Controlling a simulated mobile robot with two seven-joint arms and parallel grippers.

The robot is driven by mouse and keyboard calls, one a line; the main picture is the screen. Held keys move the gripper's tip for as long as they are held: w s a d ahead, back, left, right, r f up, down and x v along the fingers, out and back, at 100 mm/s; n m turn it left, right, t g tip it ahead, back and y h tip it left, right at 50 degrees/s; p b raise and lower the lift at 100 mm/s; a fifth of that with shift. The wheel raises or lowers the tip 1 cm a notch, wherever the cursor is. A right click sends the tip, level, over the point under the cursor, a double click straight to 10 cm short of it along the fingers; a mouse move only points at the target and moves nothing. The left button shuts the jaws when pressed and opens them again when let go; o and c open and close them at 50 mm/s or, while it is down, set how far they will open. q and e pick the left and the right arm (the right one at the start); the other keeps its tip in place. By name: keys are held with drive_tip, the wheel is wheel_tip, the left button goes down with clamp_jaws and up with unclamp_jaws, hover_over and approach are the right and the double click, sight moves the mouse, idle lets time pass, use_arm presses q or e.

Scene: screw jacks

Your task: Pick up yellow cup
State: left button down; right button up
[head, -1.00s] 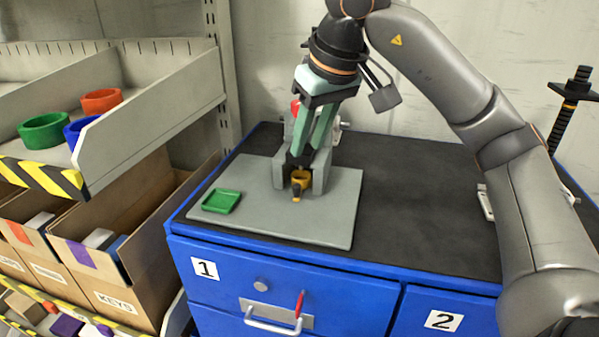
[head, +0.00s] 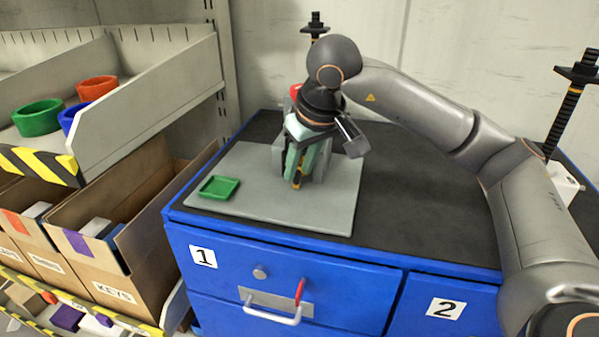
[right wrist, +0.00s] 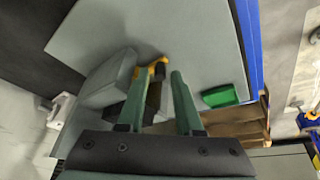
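The yellow cup (head: 298,173) is small and stands at the front of a grey block fixture on the grey plate. My right gripper (head: 298,178) points down at it from above and hides most of it. In the right wrist view the cup (right wrist: 158,69) shows at the fingertips, nearer the left finger, with a dark part beside it. The two green fingers of the right gripper (right wrist: 158,78) are apart, so it is open. I cannot tell whether a finger touches the cup. My left gripper is not in view.
A green square tray (head: 220,187) lies left on the grey plate (head: 330,215). The grey block (right wrist: 108,80) stands close beside the fingers. A red part (head: 295,91) shows behind the gripper. Shelves with coloured rings (head: 38,118) are at the left. The dark tabletop (head: 410,200) is clear at right.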

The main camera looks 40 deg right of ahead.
drive_tip(key=shift+w+f, duration=0.2)
drive_tip(key=shift+f, duration=0.3)
clamp_jaws()
